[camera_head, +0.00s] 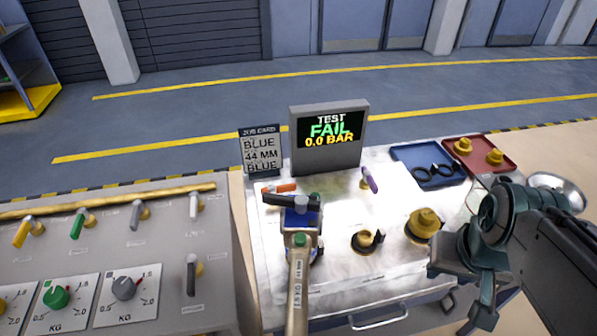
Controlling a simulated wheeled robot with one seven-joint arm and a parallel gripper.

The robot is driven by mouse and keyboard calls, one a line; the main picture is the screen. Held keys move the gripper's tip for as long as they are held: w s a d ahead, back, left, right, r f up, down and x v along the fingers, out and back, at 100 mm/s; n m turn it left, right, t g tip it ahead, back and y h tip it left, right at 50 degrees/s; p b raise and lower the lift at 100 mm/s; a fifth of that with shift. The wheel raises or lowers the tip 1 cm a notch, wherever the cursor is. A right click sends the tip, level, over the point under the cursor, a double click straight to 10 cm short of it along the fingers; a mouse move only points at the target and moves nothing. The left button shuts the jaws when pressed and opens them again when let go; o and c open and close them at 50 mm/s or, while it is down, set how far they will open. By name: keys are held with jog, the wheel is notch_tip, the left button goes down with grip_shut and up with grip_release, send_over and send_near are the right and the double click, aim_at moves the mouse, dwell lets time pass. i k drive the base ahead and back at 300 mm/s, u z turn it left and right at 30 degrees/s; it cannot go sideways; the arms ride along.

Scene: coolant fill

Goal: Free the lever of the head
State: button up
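The head (298,220) stands at the left of the metal bench, with a blue body and a green knob. A dark lever (287,199) lies across its top, pointing left. A beige handle or hose (298,285) marked 44 MM runs from the head towards the front edge. Whether anything holds the lever is too small to tell. My gripper (468,285) is at the right, over the bench's front right part, well apart from the head. Nothing shows in it. Its fingers are seen at an angle, so their opening is unclear.
A screen (330,135) reads TEST FAIL 0.0 BAR beside a job card (261,152). An orange-handled lever (279,188), purple lever (369,180), black fitting (367,241) and yellow cap (424,222) stand on the bench. Blue (401,154) and red (506,165) trays are behind. A console (120,255) stands left.

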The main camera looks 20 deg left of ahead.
aim_at(301, 203)
jog(key=k, duration=0.4)
jog(key=z, duration=0.8)
jog(key=i, duration=0.4)
jog(key=u, duration=2.25)
